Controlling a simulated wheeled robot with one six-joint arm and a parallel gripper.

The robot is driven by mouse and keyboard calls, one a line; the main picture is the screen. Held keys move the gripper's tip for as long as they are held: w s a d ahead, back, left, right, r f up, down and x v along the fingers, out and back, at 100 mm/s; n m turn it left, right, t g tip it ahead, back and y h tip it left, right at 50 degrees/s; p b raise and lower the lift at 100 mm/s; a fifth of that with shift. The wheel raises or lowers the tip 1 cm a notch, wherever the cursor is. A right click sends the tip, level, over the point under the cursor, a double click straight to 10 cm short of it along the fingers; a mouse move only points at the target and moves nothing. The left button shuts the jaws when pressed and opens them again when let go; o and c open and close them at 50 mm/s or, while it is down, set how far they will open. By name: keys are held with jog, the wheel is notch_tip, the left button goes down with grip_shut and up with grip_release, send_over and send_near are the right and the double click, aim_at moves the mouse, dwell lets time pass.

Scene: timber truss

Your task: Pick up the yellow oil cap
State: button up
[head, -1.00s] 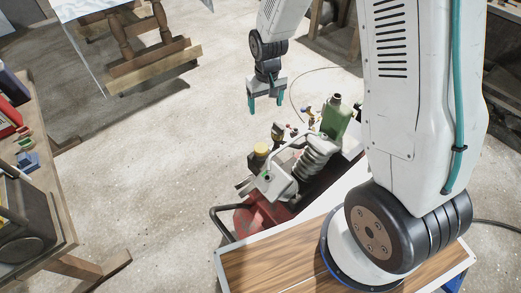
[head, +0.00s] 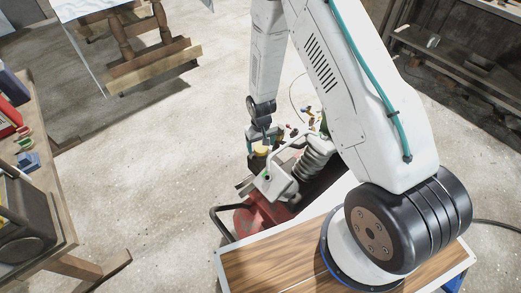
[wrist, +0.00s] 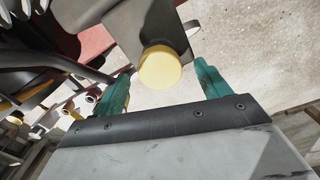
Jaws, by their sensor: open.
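The yellow oil cap (wrist: 160,68) is a round cap on a grey metal part of a machine (wrist: 142,28). In the wrist view it lies between the two teal fingers of my gripper (wrist: 166,84), nearer the upper middle, with a gap on each side. In the head view the cap (head: 261,150) shows at the machine's left side, partly hidden by my gripper (head: 258,138). My gripper is open and holds nothing. How far the fingertips reach around the cap is hard to tell.
The machine has a red base (head: 247,222), a white curved pipe and a ribbed white part (head: 316,158). A black tube frame (head: 214,215) stands at its left. A wooden workbench (head: 45,205) is at the far left, with clear concrete floor between.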

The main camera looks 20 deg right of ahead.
jog(key=shift+f, duration=0.6)
jog(key=c, duration=1.1)
jog(key=shift+o, duration=0.2)
